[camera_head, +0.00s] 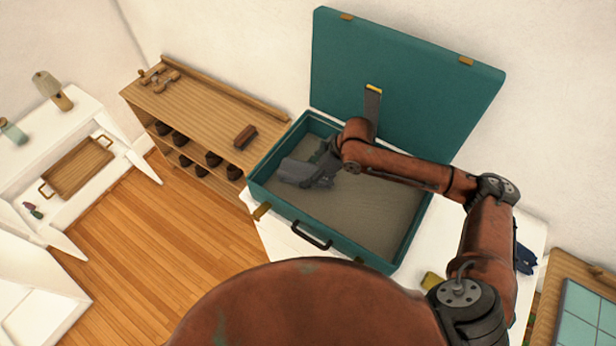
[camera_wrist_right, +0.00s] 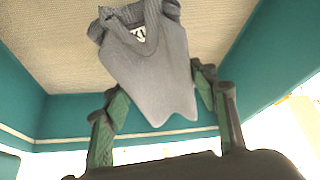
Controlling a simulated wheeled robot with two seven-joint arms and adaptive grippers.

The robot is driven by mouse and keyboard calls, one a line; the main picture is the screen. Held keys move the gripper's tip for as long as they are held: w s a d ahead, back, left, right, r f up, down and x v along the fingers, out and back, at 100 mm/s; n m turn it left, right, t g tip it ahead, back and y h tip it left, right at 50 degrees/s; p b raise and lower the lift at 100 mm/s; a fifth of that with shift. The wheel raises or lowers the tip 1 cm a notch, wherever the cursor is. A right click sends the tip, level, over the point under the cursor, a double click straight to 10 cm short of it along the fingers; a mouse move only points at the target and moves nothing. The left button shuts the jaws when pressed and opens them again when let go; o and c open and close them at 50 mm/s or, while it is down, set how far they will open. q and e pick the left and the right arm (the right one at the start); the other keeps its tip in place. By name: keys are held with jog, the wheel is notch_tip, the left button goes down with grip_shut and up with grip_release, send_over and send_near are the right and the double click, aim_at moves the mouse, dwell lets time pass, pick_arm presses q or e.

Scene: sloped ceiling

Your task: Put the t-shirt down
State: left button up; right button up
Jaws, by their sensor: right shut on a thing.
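The grey t-shirt (camera_head: 293,172) is at the left part of the open teal suitcase (camera_head: 340,255). My right gripper (camera_head: 325,170) reaches into the suitcase from the right and is shut on the t-shirt. In the right wrist view the t-shirt (camera_wrist_right: 152,65) sits between the green-padded fingers of the gripper (camera_wrist_right: 158,105), with its V-neck and a white label showing. The beige suitcase lining (camera_wrist_right: 60,55) is behind it. I cannot tell whether the shirt touches the lining. My left gripper is out of view.
The suitcase lid (camera_head: 405,85) stands open at the back. The suitcase lies on a white table (camera_head: 283,245). The suitcase's beige floor (camera_head: 375,215) is clear on the right. A wooden shoe bench (camera_head: 205,105) with a brown brush (camera_head: 245,136) stands to the left.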

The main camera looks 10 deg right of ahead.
jog(key=shift+w+a+f, duration=0.1)
jog(key=shift+w+f, duration=0.5)
jog(key=shift+f, duration=1.55)
jog(key=shift+f, duration=0.15)
jog(key=o, duration=1.3)
jog(key=v, duration=1.2)
